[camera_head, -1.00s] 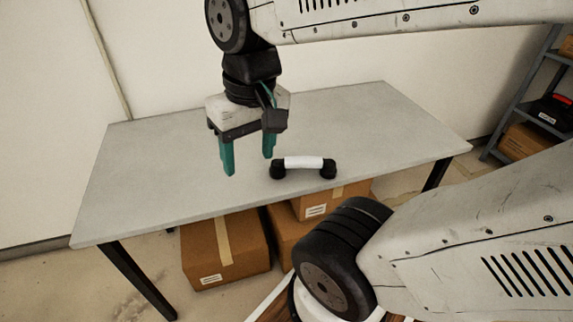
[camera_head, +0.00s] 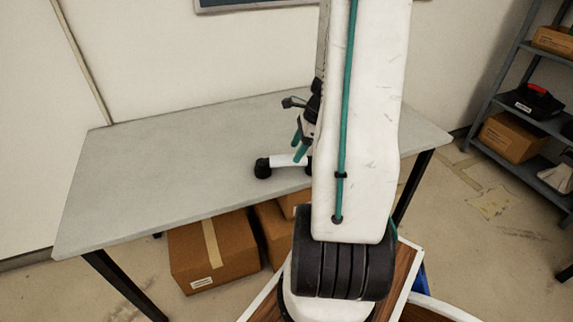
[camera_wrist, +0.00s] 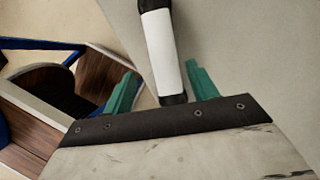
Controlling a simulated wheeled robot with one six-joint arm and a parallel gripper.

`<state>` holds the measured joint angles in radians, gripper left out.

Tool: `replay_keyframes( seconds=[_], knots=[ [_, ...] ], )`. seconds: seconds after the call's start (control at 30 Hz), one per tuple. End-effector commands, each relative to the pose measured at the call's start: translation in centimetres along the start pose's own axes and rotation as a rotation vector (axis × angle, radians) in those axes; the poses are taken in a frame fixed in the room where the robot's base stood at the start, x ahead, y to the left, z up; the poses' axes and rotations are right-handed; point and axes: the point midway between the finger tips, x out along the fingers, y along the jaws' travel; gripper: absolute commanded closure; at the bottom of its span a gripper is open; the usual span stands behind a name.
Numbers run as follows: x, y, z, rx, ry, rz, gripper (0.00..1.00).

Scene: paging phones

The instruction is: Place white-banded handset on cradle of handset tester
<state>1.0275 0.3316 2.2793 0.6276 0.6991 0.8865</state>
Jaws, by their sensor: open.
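The white-banded handset (camera_head: 284,161) lies on the grey table (camera_head: 180,140) near its front edge. It has black ends and a white middle. In the head view my arm hides its right part. In the wrist view the handset (camera_wrist: 166,50) runs lengthwise between the two teal fingers. My gripper (camera_head: 298,149) is open, at the handset, with its fingers pointing down; it also shows in the wrist view (camera_wrist: 160,68). I cannot tell whether a finger touches the handset. No handset tester or cradle can be made out.
Cardboard boxes (camera_head: 212,250) stand under the table. A grey shelf rack (camera_head: 545,125) at the right holds boxes and a black and red item (camera_head: 533,100). The left part of the tabletop is bare. A wall closes off the back.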

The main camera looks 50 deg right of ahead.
Motion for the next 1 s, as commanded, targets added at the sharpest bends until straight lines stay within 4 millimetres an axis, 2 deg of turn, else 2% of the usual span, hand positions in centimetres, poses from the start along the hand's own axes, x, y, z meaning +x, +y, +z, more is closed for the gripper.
replay_keyframes(
  seconds=[0.53, 0.67, 1.0],
  knots=[
    [6.9, -0.6, 0.7, 0.004, -0.001, 0.003, 0.42],
    [7.5, -0.7, 0.7, 0.003, 0.001, 0.0, 0.42],
    [7.5, -0.7, 0.7, 0.003, 0.0, 0.0, 0.42]
  ],
)
